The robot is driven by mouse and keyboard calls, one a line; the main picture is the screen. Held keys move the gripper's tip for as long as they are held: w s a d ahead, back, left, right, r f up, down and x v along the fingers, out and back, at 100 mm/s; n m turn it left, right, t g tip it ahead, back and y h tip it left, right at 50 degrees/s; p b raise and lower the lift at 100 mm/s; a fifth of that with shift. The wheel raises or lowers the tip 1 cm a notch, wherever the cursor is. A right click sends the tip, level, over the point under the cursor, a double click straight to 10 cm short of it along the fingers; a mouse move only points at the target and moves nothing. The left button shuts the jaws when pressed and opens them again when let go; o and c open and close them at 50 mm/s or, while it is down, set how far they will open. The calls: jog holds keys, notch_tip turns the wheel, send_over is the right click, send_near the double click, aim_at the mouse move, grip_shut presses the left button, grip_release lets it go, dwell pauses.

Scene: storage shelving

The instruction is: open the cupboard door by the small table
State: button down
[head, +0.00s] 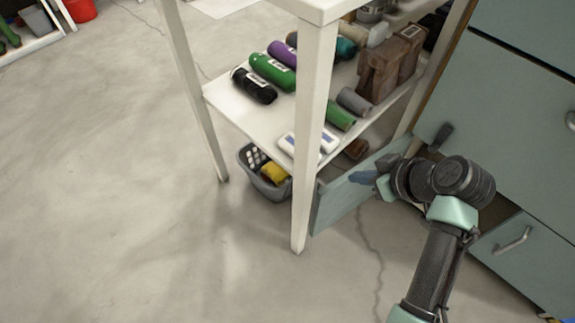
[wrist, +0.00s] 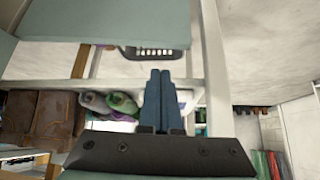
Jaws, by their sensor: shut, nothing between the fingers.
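The grey-green cupboard (head: 510,110) stands at the right in the head view. Its low door (head: 338,203) stands swung out from the cupboard front, with its free end close behind the front leg of the small white table (head: 305,190). My gripper (head: 364,178) is shut and empty, its blue fingers in front of the door's face near its upper edge. I cannot tell whether they touch it. In the wrist view the shut fingers (wrist: 160,75) point toward the table's underside, and a grey-green panel (wrist: 110,20) fills the upper left. The cupboard's inside is hidden.
The table's lower shelf (head: 225,110) holds several rolls, bottles and brown bags. A grey basket (head: 250,165) with a yellow item sits on the floor under it. A cupboard front with a metal handle (head: 513,240) is right of my arm.

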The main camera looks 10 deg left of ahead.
aim_at(336, 180)
jog(key=b+x, duration=0.6)
jog(key=x, duration=0.2)
jog(key=shift+w+f, duration=0.15)
jog(key=shift+f, duration=0.3)
jog(key=shift+w+a+f+b, duration=0.3)
jog(key=shift+b, duration=0.05)
